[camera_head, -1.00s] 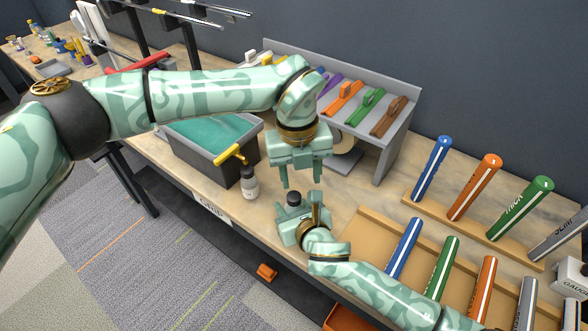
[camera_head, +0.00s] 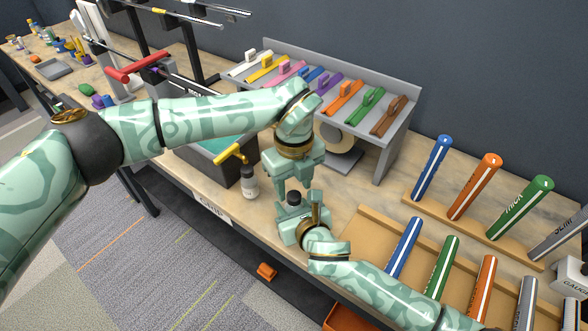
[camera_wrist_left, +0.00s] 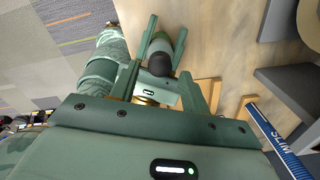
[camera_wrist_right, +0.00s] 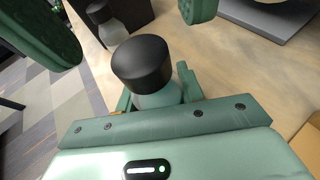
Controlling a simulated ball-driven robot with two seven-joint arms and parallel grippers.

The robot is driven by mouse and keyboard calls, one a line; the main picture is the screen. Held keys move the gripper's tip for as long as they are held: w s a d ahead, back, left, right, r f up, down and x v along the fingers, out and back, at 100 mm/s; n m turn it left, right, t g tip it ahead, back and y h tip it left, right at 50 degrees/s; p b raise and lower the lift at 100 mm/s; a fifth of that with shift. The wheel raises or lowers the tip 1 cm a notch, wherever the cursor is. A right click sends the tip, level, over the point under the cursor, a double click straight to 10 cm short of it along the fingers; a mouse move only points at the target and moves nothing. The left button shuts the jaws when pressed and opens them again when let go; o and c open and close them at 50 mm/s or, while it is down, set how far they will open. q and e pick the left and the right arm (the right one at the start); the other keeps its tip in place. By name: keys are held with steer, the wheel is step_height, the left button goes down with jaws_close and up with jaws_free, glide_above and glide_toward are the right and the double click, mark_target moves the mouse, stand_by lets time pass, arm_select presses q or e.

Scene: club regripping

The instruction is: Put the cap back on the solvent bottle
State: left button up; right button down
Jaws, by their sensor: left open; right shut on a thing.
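A small bottle with a greyish translucent body (camera_wrist_right: 158,97) stands upright in my right gripper (camera_head: 291,216), which is shut on it above the table's front part. A black cap (camera_wrist_right: 142,62) sits at its top; I cannot tell whether it is screwed down. The cap also shows in the left wrist view (camera_wrist_left: 160,64). My left gripper (camera_head: 294,188) is open, pointing down just above the cap. In the right wrist view its two fingers show at either side above the cap, apart from it.
A second black-topped bottle (camera_head: 250,184) with a pale label stands at the table's front edge, left of my grippers. A dark tray (camera_head: 226,172) with a yellow handle (camera_head: 230,153) is behind it. A grey rack (camera_head: 398,140) with coloured pieces stands behind. Grip tubes (camera_head: 404,247) lie at right.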

arm_select(q)
steer(key=shift+f, duration=1.25)
jaws_close()
steer(key=m, duration=0.6)
steer(key=shift+m, duration=0.3)
steer(key=shift+o, duration=0.3)
jaws_free()
